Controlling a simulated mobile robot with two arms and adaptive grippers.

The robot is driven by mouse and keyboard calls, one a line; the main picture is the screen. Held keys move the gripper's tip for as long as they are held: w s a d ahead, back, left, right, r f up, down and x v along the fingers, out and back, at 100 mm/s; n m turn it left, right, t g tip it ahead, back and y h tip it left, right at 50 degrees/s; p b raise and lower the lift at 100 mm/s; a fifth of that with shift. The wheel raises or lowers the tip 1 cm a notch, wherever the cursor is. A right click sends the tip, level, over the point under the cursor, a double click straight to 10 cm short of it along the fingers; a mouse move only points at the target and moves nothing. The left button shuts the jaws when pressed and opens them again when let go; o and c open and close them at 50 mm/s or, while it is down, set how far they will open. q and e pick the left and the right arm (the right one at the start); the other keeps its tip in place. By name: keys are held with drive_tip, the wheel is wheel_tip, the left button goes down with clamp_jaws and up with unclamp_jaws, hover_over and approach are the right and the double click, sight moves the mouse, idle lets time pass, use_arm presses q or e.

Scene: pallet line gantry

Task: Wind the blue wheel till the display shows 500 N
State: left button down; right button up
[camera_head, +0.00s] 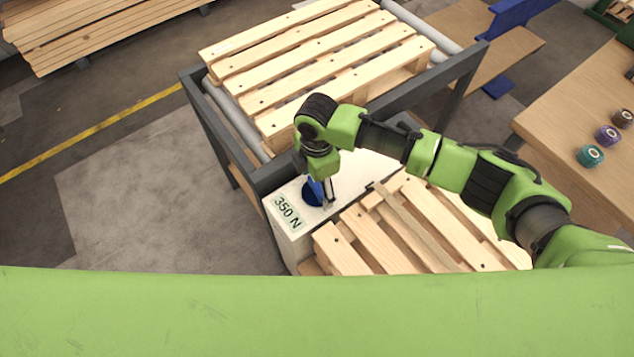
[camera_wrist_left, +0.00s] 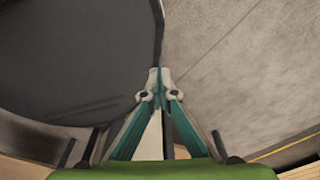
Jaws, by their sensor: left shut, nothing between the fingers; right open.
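The blue wheel (camera_head: 312,193) sits on top of a white box (camera_head: 337,172) between the conveyor and a pallet. It is partly hidden by my right gripper. The display (camera_head: 288,212) on the box's top, left of the wheel, reads 350 N. My right gripper (camera_head: 328,199) points down at the wheel from above, and its fingers are open. I cannot tell whether they touch the wheel. My left gripper is outside the head view. In the left wrist view my left gripper (camera_wrist_left: 158,72) is shut and empty, with its fingertips together.
A wooden pallet (camera_head: 330,58) lies on the dark-framed roller conveyor (camera_head: 232,137) behind the box. Another pallet (camera_head: 372,238) stands right in front of the box. A wooden table (camera_head: 575,118) at right holds several tape rolls (camera_head: 590,155). Grey floor (camera_head: 160,200) is clear at left.

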drive_tip(key=shift+c, duration=0.3)
drive_tip(key=c, duration=1)
drive_tip(key=shift+r+m+p, duration=0.1)
drive_tip(key=shift+m+p, duration=0.2)
drive_tip(key=shift+p, duration=0.25)
drive_tip(key=m+p, duration=0.4)
drive_tip(key=p, duration=0.1)
drive_tip(key=shift+s+r+m, duration=0.1)
drive_tip(key=shift+m, duration=0.2)
drive_tip(key=m+p, duration=0.3)
drive_tip(key=shift+m, duration=0.3)
use_arm(q)
wheel_tip(320, 180, up, 12)
drive_tip(key=p, duration=0.2)
drive_tip(key=shift+s+f, duration=0.25)
drive_tip(key=shift+s, duration=0.1)
use_arm(e)
drive_tip(key=shift+f+m, duration=0.2)
drive_tip(key=shift+m, duration=1.6)
use_arm(q)
drive_tip(key=shift+p, duration=0.3)
